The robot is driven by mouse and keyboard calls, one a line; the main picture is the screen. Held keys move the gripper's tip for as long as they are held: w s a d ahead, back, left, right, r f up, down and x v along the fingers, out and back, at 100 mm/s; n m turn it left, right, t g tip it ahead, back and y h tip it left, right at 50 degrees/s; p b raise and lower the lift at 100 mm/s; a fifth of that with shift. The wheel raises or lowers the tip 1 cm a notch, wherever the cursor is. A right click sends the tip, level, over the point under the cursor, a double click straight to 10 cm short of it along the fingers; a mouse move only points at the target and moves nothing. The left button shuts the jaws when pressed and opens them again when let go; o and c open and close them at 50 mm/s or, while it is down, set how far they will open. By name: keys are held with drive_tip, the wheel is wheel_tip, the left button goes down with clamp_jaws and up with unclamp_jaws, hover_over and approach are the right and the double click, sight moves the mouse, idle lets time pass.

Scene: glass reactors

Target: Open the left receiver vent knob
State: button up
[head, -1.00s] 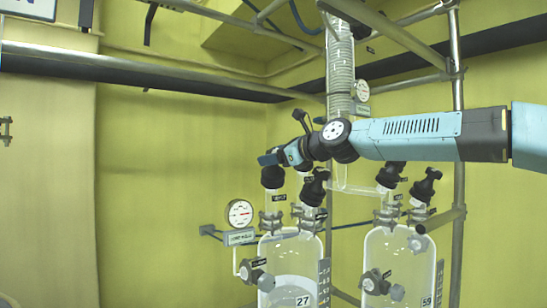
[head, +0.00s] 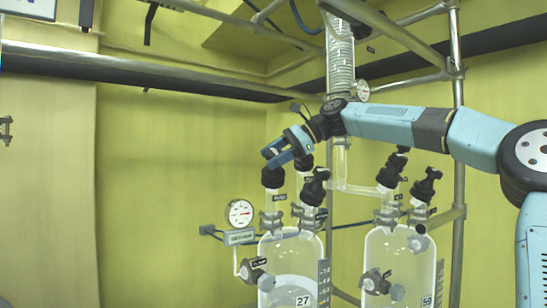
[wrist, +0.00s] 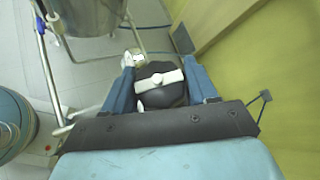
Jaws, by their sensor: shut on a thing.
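The left receiver is a clear glass vessel (head: 277,258) marked 27, with pale contents low inside it. A black vent knob (head: 272,178) tops its left neck. My gripper (head: 272,158) comes down on this knob from the upper right, tilted. In the wrist view, my gripper's blue fingers (wrist: 158,78) stand on either side of the round black knob (wrist: 160,95), which carries a white bar across its top. The fingers are shut on the knob. The fingertips and the knob's lower part are partly hidden.
Another black valve (head: 316,187) stands close to the right of the knob. A pressure gauge (head: 239,213) is at the left. A second receiver (head: 398,258), marked 59, stands to the right. Metal pipes (head: 458,120) frame the rig; the yellow wall side at left is open.

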drive_tip(key=n+g+h, duration=0.2)
drive_tip(key=n+g, duration=0.1)
drive_tip(key=n, duration=0.1)
drive_tip(key=shift+a+g+h, duration=0.1)
drive_tip(key=shift+g+h, duration=0.2)
drive_tip(key=shift+h, duration=0.1)
drive_tip(key=shift+n+g+h, duration=0.6)
drive_tip(key=shift+n+h, duration=0.5)
drive_tip(key=o, duration=1)
drive_tip(key=shift+c, duration=0.2)
drive_tip(key=shift+d, duration=0.2)
